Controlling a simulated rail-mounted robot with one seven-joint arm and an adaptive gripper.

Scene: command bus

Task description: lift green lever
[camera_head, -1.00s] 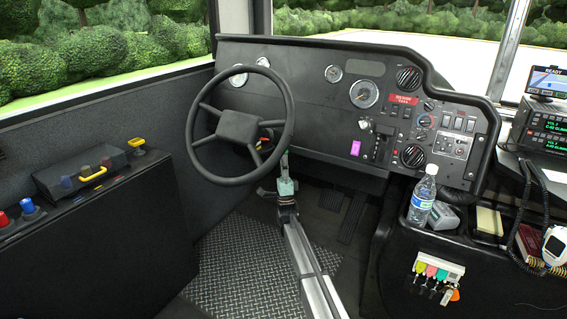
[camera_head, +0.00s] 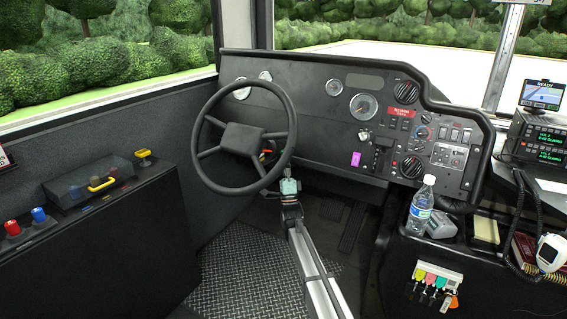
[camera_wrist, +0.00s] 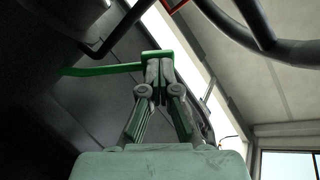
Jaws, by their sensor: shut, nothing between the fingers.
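The green lever (camera_wrist: 105,69) shows in the wrist view as a bright green stalk running left from a green block-like end. My gripper (camera_wrist: 159,67) is shut, with its fingertips together at that end, just below or against it; I cannot tell whether they touch. Nothing is held between the fingers. In the head view my gripper (camera_head: 287,173) points up behind the lower right of the steering wheel (camera_head: 242,139). The lever is hard to make out there; small coloured parts show behind the rim.
The wheel rim and column are close around my gripper. The dashboard (camera_head: 340,120) is behind it. A water bottle (camera_head: 420,205) stands on the right console, above hanging coloured tags (camera_head: 432,280). A side panel with a yellow handle (camera_head: 102,184) is at left.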

